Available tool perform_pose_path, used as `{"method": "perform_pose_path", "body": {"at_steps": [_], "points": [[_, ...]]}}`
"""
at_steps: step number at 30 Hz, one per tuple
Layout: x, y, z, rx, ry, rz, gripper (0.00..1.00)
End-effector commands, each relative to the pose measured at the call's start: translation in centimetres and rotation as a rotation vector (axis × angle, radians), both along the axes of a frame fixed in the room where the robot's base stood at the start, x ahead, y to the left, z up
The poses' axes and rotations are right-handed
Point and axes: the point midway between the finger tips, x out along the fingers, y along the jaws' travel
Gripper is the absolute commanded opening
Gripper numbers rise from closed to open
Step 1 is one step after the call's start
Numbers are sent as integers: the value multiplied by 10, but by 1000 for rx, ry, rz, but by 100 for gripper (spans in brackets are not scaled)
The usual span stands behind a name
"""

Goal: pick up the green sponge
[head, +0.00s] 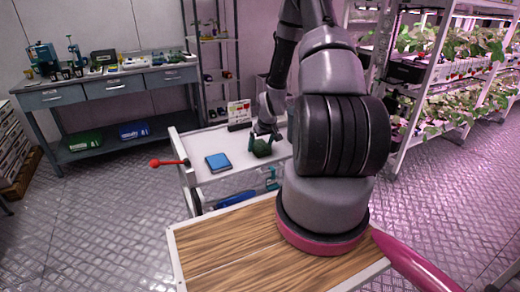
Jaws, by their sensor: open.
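A small dark green thing, which looks like the green sponge (262,150), lies on the white top of a cart (222,186). My gripper (263,138) points down right over it, with its fingers open at the sponge's sides. At this size I cannot tell whether the fingers touch it. The fingers hide part of the sponge.
A blue flat block (218,162) lies on the cart top, left of the sponge. A small stand with cards (239,112) is at the cart's back. A red-knobbed handle (168,163) sticks out left. Plant racks (412,135) stand at right, a workbench (112,90) at left.

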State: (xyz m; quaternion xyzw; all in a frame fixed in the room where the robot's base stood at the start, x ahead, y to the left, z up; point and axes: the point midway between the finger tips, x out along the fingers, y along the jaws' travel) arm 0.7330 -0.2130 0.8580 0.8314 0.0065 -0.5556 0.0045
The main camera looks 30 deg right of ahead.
Motion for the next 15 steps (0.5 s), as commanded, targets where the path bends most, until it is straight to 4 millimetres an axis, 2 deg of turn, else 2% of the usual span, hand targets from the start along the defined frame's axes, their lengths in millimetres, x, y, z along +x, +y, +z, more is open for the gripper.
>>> {"method": "perform_pose_path", "body": {"at_steps": [15], "points": [[0,0,-5,0,1,-1,100]]}}
